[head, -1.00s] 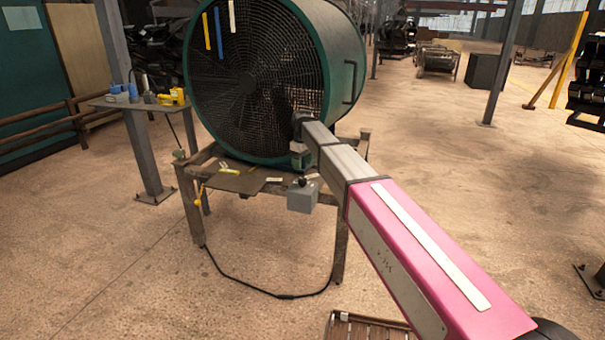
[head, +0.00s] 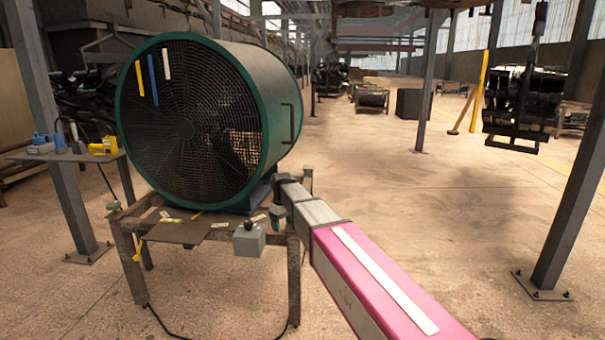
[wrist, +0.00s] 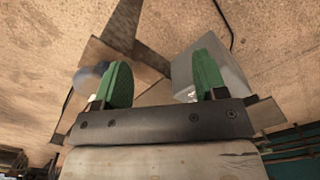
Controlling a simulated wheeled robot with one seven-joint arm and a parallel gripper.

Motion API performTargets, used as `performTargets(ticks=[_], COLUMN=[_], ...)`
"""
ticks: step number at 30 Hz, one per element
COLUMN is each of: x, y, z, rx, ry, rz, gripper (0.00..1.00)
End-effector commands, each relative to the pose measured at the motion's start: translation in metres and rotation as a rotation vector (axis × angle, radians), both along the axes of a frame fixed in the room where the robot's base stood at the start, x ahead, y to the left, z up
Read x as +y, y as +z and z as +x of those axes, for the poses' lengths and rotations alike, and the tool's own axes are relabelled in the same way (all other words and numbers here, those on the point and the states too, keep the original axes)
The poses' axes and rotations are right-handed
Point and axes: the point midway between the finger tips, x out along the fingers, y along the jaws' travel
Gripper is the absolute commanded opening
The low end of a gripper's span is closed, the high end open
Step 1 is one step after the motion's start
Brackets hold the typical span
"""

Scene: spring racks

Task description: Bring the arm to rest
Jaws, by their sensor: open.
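My arm (head: 375,275), with a pink link and a grey forearm, reaches from the lower right to the front of a wooden stand in the head view. My gripper (head: 278,215) is at its end, small and partly hidden by the wrist, just right of a grey box with a dark knob (head: 249,241). In the wrist view my gripper (wrist: 163,78) shows two green fingers wide apart with nothing between them. A grey box (wrist: 185,68) shows behind the right finger, apart from the grip.
A large green drum fan (head: 185,125) stands on the wooden stand (head: 130,260), close to my wrist. A small side table (head: 75,157) with blue and yellow tools is at the left. A steel post (head: 575,190) stands at the right. The floor (head: 470,220) between is open.

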Motion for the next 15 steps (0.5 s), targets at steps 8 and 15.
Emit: performTargets(ticks=[8,15], x=[-0.155,-0.254], y=[-0.079,-0.123], z=[-0.085,-0.17], rx=[0.002,0.0], ry=[-0.35,-0.644], rz=[0.0,0.001], gripper=[0.65,0.65])
